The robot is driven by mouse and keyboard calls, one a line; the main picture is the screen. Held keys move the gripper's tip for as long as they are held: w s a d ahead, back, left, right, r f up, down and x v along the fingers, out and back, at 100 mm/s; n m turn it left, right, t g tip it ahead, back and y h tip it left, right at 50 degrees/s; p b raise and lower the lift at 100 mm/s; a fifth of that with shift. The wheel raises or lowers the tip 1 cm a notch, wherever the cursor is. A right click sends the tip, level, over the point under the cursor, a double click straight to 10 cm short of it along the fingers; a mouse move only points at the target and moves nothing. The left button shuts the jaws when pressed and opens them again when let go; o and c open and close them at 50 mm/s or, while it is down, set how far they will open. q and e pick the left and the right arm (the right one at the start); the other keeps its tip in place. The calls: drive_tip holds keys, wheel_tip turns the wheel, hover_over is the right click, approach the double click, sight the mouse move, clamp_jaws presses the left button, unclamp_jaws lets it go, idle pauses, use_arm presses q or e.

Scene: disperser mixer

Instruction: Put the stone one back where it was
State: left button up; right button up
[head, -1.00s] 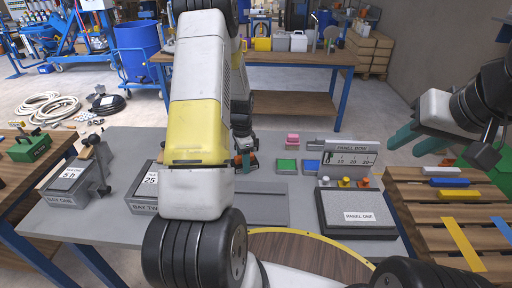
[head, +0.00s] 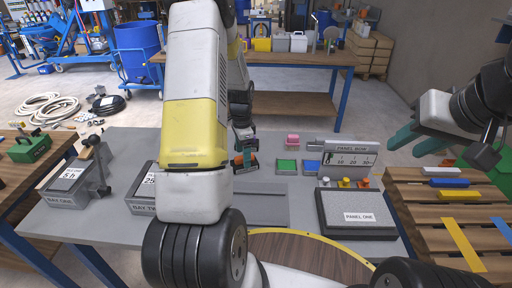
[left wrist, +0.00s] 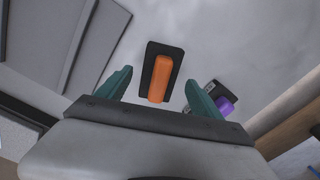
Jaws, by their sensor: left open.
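A small pale grey block (head: 314,142) lies at the back of the grey bench, right of a pink block (head: 292,139); it may be the stone one, but I cannot be sure. My left gripper (head: 245,160) is over the bench, left of these blocks. In the left wrist view its teal fingers (left wrist: 158,88) are apart, with an orange block on a dark base (left wrist: 160,76) in view between them, not gripped. A purple block (left wrist: 225,104) lies beside the right finger. My right gripper (head: 420,140) is open and empty at the right.
Green (head: 286,166) and blue (head: 309,166) blocks sit mid-bench, before the panel row gauge (head: 350,158). The Panel One box (head: 358,214) is at front right. Bay One (head: 66,198) and Bay Two (head: 143,207) are at left. A slatted wooden bench (head: 405,188) stands at right.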

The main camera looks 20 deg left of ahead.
use_arm(q)
wheel_tip(320, 180, up, 8)
drive_tip(key=shift+r, duration=0.25)
drive_tip(key=s+d+r+n+t, duration=0.2)
drive_tip(key=s+d+r, duration=0.1)
drive_tip(key=r, duration=0.6)
drive_tip(key=s+d+r+n+t, duration=0.1)
drive_tip(key=s+d+r+n, duration=0.1)
drive_tip(key=s, duration=0.4)
drive_tip(key=s+d+r+n+t+h, duration=0.1)
drive_tip(key=s+d+r+n, duration=0.2)
drive_tip(key=s+r, duration=0.3)
drive_tip(key=s+d+r+n+t+h, duration=0.1)
drive_tip(key=s+d+r+n+t, duration=0.1)
drive_tip(key=s, duration=0.6)
wheel_tip(320, 180, up, 3)
drive_tip(key=d+n, duration=0.1)
drive_tip(key=d, duration=0.2)
drive_tip(key=shift+f, duration=0.1)
